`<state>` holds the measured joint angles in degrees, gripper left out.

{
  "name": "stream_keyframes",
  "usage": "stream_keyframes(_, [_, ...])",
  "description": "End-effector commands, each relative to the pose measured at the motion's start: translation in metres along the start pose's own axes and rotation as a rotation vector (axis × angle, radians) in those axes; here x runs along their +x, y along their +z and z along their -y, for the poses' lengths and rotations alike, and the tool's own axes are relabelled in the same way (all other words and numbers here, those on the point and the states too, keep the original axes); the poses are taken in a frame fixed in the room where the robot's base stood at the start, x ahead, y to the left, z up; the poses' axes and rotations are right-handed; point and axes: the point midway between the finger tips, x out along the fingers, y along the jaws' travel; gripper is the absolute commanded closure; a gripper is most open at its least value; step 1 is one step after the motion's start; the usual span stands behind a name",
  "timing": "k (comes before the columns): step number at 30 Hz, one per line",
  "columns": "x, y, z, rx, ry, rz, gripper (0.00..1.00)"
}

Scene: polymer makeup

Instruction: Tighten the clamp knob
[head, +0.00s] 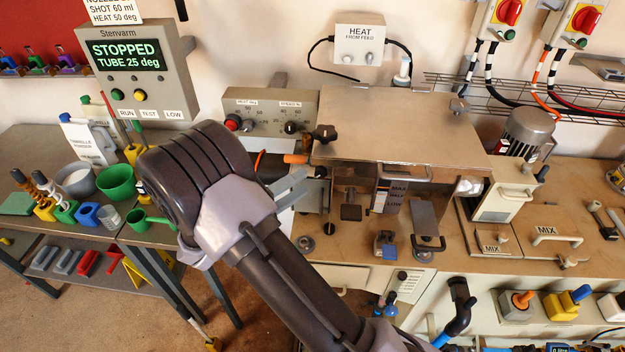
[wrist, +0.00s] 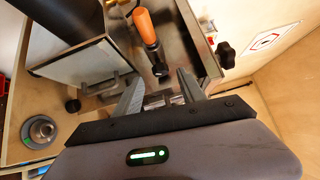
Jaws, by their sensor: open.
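A black lobed knob (head: 325,133), which looks like the clamp knob, stands at the left end of the metal-covered machine (head: 400,125). In the wrist view a black lobed knob (wrist: 225,52) shows to the right of my fingers, apart from them. I cannot tell for certain that it is the same knob. My gripper (head: 292,188) is in front of the machine's left end, below the knob in the head view. In the wrist view my gripper (wrist: 160,85) is open, with metal parts beyond the fingers. I see nothing held. An orange handle (wrist: 144,25) lies ahead of them.
The orange handle (head: 295,158) sits close above my gripper. A grey control box (head: 270,110) with several knobs is behind it. A green cup (head: 117,182) and other vessels stand on the left table.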

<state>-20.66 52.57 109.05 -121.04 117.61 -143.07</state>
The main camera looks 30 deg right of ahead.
Motion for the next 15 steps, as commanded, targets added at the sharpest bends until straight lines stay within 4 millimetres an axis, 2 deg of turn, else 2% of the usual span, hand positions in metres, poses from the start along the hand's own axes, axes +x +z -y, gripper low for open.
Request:
stream_keyframes(3, [0.028,-0.001,-0.002,0.001,0.000,-0.004,0.53])
stream_keyframes(6, [0.042,-0.001,-0.002,0.000,0.001,-0.002,0.53])
stream_keyframes(10, [0.052,0.000,0.000,0.001,0.001,-0.001,0.53])
stream_keyframes(15, [0.053,0.000,0.000,0.001,0.001,0.000,0.53])
